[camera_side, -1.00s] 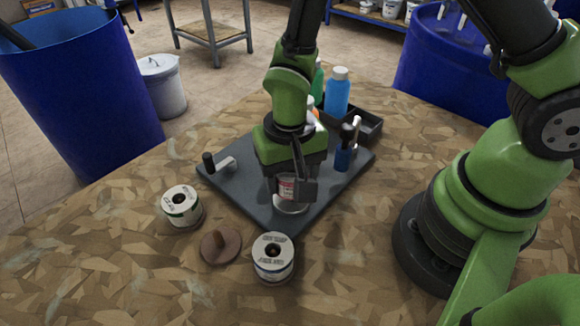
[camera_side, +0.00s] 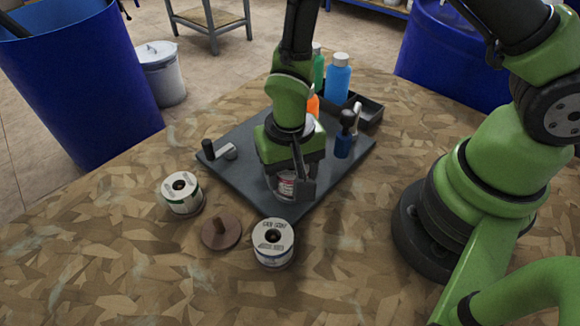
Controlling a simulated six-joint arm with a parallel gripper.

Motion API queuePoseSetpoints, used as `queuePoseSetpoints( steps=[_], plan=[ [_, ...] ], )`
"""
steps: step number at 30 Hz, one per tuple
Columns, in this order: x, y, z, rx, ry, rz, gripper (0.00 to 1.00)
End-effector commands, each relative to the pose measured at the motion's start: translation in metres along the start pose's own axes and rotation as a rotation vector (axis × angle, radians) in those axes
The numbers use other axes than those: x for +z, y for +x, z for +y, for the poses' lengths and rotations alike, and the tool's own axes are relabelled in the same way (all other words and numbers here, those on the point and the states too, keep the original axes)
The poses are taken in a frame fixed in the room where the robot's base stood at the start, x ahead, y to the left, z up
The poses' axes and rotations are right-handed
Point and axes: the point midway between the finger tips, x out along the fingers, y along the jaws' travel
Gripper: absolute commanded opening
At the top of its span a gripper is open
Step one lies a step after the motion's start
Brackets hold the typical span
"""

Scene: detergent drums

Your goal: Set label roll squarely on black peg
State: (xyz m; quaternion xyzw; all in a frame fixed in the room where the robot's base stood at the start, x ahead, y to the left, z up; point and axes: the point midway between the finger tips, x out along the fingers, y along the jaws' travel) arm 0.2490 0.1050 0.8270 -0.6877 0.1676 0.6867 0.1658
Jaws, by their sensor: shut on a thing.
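My gripper (camera_side: 292,184) is shut on a label roll (camera_side: 285,186) with a white and red label, at the near part of the dark grey board (camera_side: 241,186). The fingers hide much of this roll. I cannot see a peg under it or tell whether it touches the board. A short black upright piece (camera_side: 208,149) stands at the board's left corner beside a grey bar. A black-topped dark blue piece (camera_side: 345,135) stands at the right. I cannot tell which is the black peg.
Two more rolls, one green-edged (camera_side: 183,193) and one blue-edged (camera_side: 272,243), stand on the table with a brown disc with a knob (camera_side: 221,230) between them. A black tray (camera_side: 371,112) and bottles, one blue (camera_side: 338,79), stand behind. The front table is clear.

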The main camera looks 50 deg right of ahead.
Motion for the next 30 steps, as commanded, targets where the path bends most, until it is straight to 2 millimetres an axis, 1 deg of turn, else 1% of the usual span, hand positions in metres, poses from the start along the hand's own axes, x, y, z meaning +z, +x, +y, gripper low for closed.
queuePoseSetpoints(
  steps=[6,7,10,11,16,17,18,26,30],
  plan=[
    [0.0,-0.0001,0.0,0.0,0.0,0.0,0.34],
    [0.0,-0.0001,0.0,0.0,0.0,0.0,0.61],
    [0.0,-0.0001,0.0,0.0,0.0,0.0,0.84],
    [0.0,-0.0001,0.0,0.0,0.0,0.0,0.88],
    [0.0,-0.0001,0.0,0.0,0.0,0.0,0.88],
    [0.0,-0.0001,0.0,0.0,0.0,0.0,0.9],
    [0.0,-0.0001,0.0,0.0,0.0,0.0,1.0],
    [-0.0001,-0.0013,-0.0001,0.0,0.0,0.0,1.0],
    [-0.0005,-0.0099,-0.0006,-0.002,-0.001,0.002,1.0]
  ],
)
